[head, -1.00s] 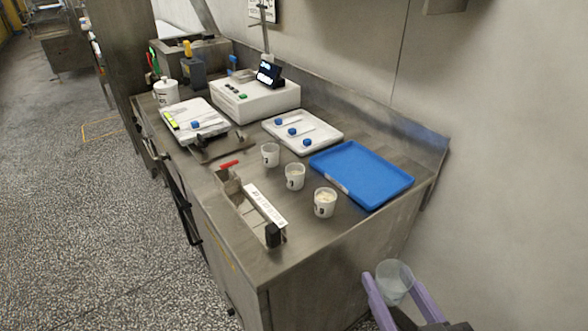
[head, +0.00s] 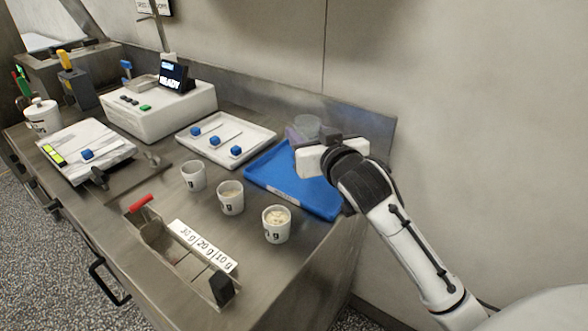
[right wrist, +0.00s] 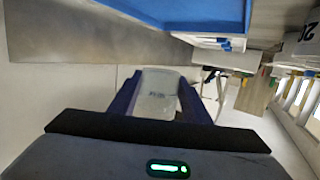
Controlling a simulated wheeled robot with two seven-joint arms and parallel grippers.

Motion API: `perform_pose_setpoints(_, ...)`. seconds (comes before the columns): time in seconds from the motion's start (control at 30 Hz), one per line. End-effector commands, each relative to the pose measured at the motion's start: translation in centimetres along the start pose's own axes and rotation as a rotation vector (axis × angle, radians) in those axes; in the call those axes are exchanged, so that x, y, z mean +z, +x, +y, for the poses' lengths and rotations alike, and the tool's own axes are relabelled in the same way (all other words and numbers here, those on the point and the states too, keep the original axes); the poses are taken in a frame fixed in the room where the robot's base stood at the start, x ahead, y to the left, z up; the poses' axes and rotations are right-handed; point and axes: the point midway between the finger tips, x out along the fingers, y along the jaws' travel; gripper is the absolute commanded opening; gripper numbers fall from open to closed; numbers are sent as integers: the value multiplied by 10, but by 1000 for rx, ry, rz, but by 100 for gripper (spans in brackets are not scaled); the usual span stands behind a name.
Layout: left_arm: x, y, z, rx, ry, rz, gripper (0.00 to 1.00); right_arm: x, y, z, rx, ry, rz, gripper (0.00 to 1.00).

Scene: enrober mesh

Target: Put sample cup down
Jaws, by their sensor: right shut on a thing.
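A clear, empty-looking sample cup (head: 306,126) is held in my right gripper (head: 303,133), whose purple fingers are shut on it. In the right wrist view the cup (right wrist: 156,94) sits between the two fingers (right wrist: 157,100). In the head view the cup appears near the far right edge of the blue tray (head: 265,173), partly hidden by my gripper. I cannot tell its height over the tray. In the right wrist view the blue tray (right wrist: 195,12) is at the top, apart from the cup. My left gripper is out of view.
Three white cups stand in front of the blue tray; the nearest (head: 276,228) holds pale material. A white tray (head: 225,148) with blue-capped items lies left. A weight-labelled holder (head: 205,247) is at the front edge. A wall rises behind the bench.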

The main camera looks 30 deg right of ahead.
Motion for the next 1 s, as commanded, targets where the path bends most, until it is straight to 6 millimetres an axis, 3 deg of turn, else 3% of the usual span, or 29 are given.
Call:
perform_pose_setpoints(0.3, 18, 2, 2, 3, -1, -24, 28, 40, 12, 3, 6, 3, -3, 20)
perform_pose_setpoints(0.7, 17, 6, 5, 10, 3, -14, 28, 91, 22, 3, 6, 4, -2, 20)
perform_pose_setpoints(1.0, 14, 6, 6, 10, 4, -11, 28, 94, 22, 3, 5, 4, 1, 20)
